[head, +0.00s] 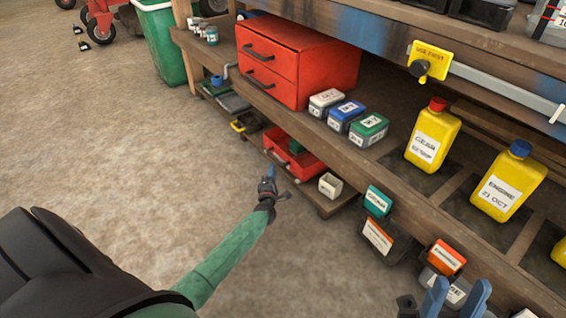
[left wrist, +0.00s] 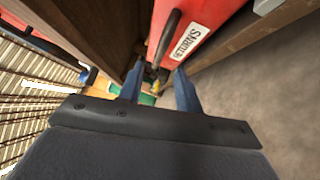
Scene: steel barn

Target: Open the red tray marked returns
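The red tray (head: 309,166) sits on the low shelf in the head view, with a green item (head: 296,146) at it. In the left wrist view the red front (left wrist: 203,20) carries a white label reading RETURNS (left wrist: 190,41) and a dark bar handle (left wrist: 168,36). My left gripper (head: 270,180) is just in front of the tray. In the left wrist view its two blue fingers (left wrist: 158,76) are apart, with the handle's near end between their tips. I cannot tell whether they touch it. My right gripper (head: 456,295) is open and empty at the bottom right.
A red two-drawer cabinet (head: 287,65) stands on the shelf above. Labelled tubs (head: 345,113) and yellow bottles (head: 432,137) line that shelf. A small pale box (head: 330,184) sits right of the tray. The wooden shelf edge (head: 245,93) overhangs.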

